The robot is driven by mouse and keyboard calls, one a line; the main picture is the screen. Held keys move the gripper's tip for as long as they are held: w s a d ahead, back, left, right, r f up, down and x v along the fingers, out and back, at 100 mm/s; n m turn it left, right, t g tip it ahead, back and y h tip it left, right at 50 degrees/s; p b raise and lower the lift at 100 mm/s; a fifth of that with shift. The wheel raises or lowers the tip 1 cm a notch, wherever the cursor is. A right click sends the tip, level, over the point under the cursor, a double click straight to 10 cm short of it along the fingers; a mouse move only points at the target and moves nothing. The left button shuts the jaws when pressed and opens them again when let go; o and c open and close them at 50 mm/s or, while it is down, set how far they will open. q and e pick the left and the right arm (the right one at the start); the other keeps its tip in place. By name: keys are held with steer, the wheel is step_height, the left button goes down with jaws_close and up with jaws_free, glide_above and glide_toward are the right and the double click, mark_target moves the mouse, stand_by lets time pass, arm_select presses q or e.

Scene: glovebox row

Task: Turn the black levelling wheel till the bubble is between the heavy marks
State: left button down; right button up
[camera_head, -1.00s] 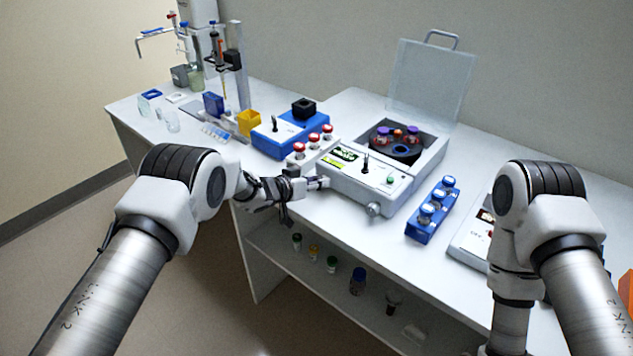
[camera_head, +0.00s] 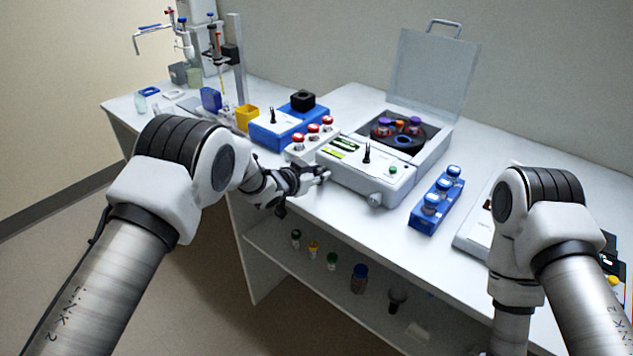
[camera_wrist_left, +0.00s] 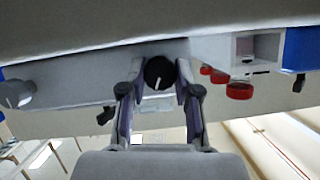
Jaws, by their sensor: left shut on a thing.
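A white centrifuge (camera_head: 400,187) with its lid up stands on the bench in the head view. Its sloping panel carries a green level strip (camera_head: 337,152); the bubble and marks are too small to read. The black levelling wheel (camera_wrist_left: 159,73), with a white pointer line, shows in the left wrist view between my fingers. My left gripper (camera_head: 322,173) is at the machine's front left corner; the left wrist view shows its two fingertips (camera_wrist_left: 160,88) shut on the wheel from both sides. The wheel is hidden in the head view. My right arm is at the right, its gripper out of sight.
A red-capped vial rack (camera_head: 312,140) stands just left of the centrifuge, with a blue device (camera_head: 265,135) beyond it. A blue rack of vials (camera_head: 423,219) stands to the right. A lower shelf (camera_head: 325,262) holds several bottles. The bench front edge is close under my left wrist.

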arm_select(q)
steer(key=shift+d+f+m+y+b, duration=0.15)
steer(key=shift+m+y+b, duration=0.15)
steer(key=shift+m+b, duration=0.6)
steer(key=shift+t+b, duration=0.3)
steer(key=shift+b, duration=0.3)
steer(key=shift+r, duration=0.2)
steer(key=c, duration=0.8)
jaws_free()
steer(key=v, duration=1.2)
